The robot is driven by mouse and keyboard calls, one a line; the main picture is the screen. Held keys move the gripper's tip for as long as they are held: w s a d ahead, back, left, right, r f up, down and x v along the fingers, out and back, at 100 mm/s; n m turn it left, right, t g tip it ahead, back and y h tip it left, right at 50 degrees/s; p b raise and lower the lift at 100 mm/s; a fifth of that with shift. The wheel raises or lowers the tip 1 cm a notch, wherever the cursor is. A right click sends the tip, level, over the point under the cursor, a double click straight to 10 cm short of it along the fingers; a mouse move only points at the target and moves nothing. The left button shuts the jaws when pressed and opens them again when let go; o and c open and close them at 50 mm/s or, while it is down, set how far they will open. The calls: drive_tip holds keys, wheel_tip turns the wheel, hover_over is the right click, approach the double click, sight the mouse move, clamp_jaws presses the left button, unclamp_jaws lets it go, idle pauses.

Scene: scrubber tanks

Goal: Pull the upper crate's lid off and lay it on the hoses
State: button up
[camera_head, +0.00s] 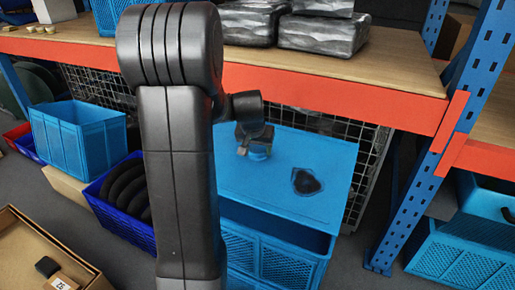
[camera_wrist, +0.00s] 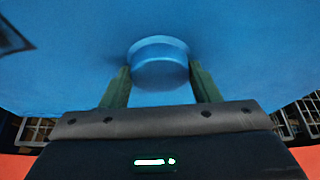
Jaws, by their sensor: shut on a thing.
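The upper crate's lid (camera_head: 270,191) is a flat blue panel with a dark mark near its right side. It lies over the blue upper crate (camera_head: 270,250), whose front wall shows below the lid's near edge. I cannot tell whether the lid still touches the crate's rim. My gripper (camera_head: 258,150) is at the lid's far part, shut on its round blue knob. In the wrist view the two green fingers of my gripper (camera_wrist: 160,80) stand either side of the knob (camera_wrist: 160,66). The black coiled hoses (camera_head: 128,192) lie in a dark blue crate left of my arm, partly hidden by it.
A wooden shelf with an orange beam (camera_head: 330,98) runs above and behind the lid, with grey wrapped packs (camera_head: 325,32) on it. A blue upright post (camera_head: 420,190) stands at right. A blue bin (camera_head: 78,140) and an open cardboard box (camera_head: 40,255) are at left.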

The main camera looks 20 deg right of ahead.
sight(257, 149)
drive_tip(key=shift+r+p, duration=0.55)
drive_tip(key=shift+r, duration=0.3)
idle(0.5)
drive_tip(key=shift+r+p, duration=1.8)
drive_tip(key=shift+r, duration=0.6)
